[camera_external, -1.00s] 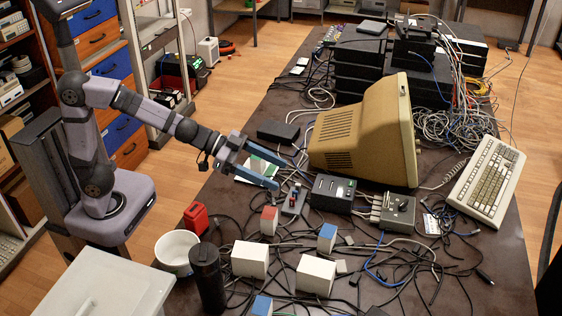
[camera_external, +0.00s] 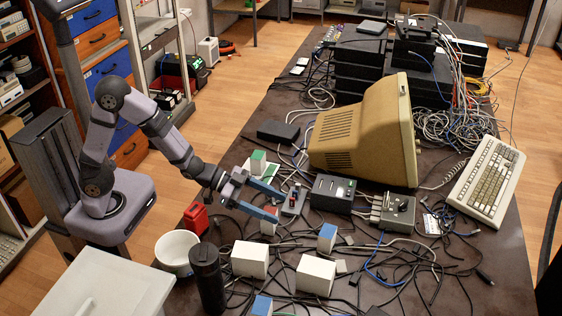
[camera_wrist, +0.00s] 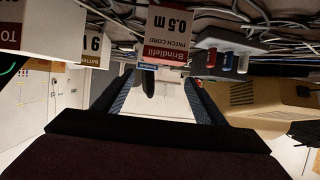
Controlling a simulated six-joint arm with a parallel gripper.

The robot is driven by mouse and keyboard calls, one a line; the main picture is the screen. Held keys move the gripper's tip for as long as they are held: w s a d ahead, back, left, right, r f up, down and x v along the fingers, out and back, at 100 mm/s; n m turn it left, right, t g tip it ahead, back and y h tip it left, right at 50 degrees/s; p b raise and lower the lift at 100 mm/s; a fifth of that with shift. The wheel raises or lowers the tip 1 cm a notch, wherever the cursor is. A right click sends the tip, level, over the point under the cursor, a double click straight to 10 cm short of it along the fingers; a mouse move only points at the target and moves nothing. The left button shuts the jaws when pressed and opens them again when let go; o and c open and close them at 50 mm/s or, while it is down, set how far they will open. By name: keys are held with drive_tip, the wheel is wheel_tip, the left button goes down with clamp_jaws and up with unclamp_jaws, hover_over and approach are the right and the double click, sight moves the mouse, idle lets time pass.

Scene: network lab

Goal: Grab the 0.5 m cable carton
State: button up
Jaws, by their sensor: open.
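The 0.5 m cable carton (camera_wrist: 168,35) is a small white and dark red box with upside-down print, at the top middle of the wrist view. In the external view, the small red and white carton (camera_external: 267,225) stands upright on the cluttered table, partly covered by my gripper (camera_external: 279,206). My gripper is open and empty. In the wrist view my gripper (camera_wrist: 158,82) has its two blue-grey fingers spread, with the carton beyond the gap between them. Contact between fingers and carton does not show.
Two white boxes, one here (camera_external: 249,260), stand in front. A switch block (camera_external: 295,199) is close by. A bowl (camera_external: 176,252) and many loose cables surround them.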

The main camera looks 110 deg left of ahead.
sight(281, 231)
drive_tip(key=shift+f+b, duration=0.35)
drive_tip(key=shift+f, duration=1.65)
wheel_tip(281, 231, down, 2)
drive_tip(key=shift+f, duration=0.15)
drive_tip(key=shift+x, duration=1.5)
drive_tip(key=shift+f, duration=0.15)
drive_tip(key=c, duration=1.2)
